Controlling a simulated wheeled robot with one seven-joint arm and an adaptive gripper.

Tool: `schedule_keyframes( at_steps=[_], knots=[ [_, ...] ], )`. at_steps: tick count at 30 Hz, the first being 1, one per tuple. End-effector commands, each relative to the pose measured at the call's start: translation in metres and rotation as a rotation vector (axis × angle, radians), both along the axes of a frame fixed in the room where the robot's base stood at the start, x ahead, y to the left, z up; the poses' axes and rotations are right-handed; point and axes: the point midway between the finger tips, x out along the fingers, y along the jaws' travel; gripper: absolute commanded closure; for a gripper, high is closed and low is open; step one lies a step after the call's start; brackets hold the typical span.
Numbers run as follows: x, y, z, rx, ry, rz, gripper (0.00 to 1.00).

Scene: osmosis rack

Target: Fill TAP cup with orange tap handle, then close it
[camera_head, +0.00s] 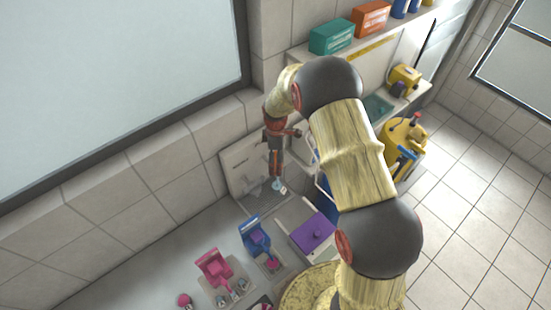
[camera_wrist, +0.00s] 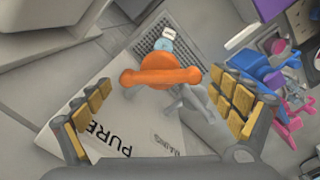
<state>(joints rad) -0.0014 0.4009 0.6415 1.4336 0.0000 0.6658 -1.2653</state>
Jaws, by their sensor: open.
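The orange tap handle (camera_wrist: 160,77) shows in the wrist view between the two fingers of my gripper (camera_wrist: 160,86). The fingers are open with a gap on each side of the handle, and they do not look closed on it. A small pale blue cup with a white tag, apparently the TAP cup (camera_wrist: 165,44), stands on the grey drip grate (camera_wrist: 185,50) beyond the handle. In the head view my gripper (camera_head: 275,160) hangs at the tap, above the cup (camera_head: 278,185). I cannot see the cup's fill or the water stream.
A white panel lettered PURE (camera_wrist: 105,135) is behind the tap. A blue dispenser (camera_head: 256,238), a pink dispenser (camera_head: 215,270) and a purple-lidded box (camera_head: 313,232) stand nearby. Green (camera_head: 332,37) and orange (camera_head: 370,18) boxes sit on the shelf above.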

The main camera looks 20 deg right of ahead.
Motion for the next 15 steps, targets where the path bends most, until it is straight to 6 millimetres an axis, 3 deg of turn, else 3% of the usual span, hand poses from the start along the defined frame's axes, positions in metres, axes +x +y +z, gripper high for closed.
schedule_keyframes(
  at_steps=[10,15],
  knots=[
    [0.0000,0.0000,-0.0054,0.000,0.000,-0.001,0.06],
    [-0.0001,0.0000,-0.0052,0.000,0.000,-0.001,0.16]
  ],
)
